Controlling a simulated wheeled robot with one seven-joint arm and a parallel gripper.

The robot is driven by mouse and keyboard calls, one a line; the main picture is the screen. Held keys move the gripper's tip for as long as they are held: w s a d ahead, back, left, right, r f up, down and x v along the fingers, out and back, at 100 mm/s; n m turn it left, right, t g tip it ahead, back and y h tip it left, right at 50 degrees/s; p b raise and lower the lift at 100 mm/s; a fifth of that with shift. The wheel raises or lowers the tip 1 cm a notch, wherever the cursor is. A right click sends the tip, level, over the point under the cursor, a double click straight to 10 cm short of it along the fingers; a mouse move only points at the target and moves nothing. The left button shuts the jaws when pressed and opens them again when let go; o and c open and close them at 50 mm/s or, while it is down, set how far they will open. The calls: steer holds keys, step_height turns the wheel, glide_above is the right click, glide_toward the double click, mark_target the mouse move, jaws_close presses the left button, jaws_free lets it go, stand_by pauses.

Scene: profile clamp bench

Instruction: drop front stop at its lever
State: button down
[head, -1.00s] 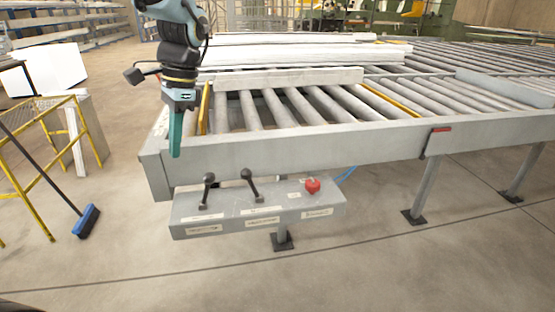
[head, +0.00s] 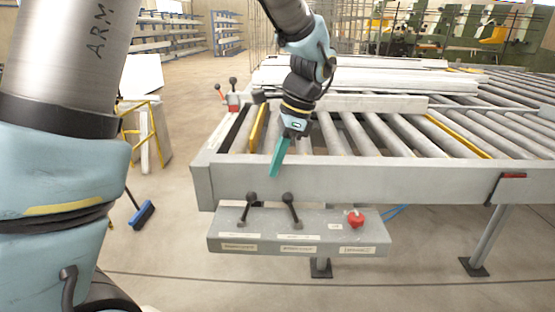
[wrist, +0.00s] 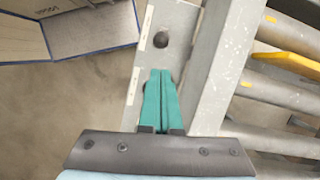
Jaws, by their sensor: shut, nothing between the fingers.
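Two black-knobbed levers stand on a grey control box below the roller table's front rail. The left lever (head: 247,209) leans right at its top; the right lever (head: 292,210) leans left. The labels on the box are too small to read, so I cannot tell which lever is the front stop's. My gripper (head: 275,173) is shut and empty, its teal fingers pointing down in front of the rail, above the levers. In the wrist view my gripper (wrist: 160,74) is over the box; one dark knob (wrist: 160,40) shows beyond the tips, and another is partly hidden behind the fingers.
A red button (head: 355,218) sits on the right of the control box (head: 325,240). The front rail (head: 400,180) runs right behind the levers. Yellow bars (head: 258,128) lie among the rollers. A blue broom (head: 143,214) and yellow frame stand left. Open floor lies in front.

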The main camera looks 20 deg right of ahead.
mark_target(246, 209)
steer(key=p+x, duration=0.1)
steer(key=x, duration=0.5)
steer(key=shift+a+f, duration=0.15)
steer(key=shift+f, duration=0.2)
steer(key=shift+r, duration=0.1)
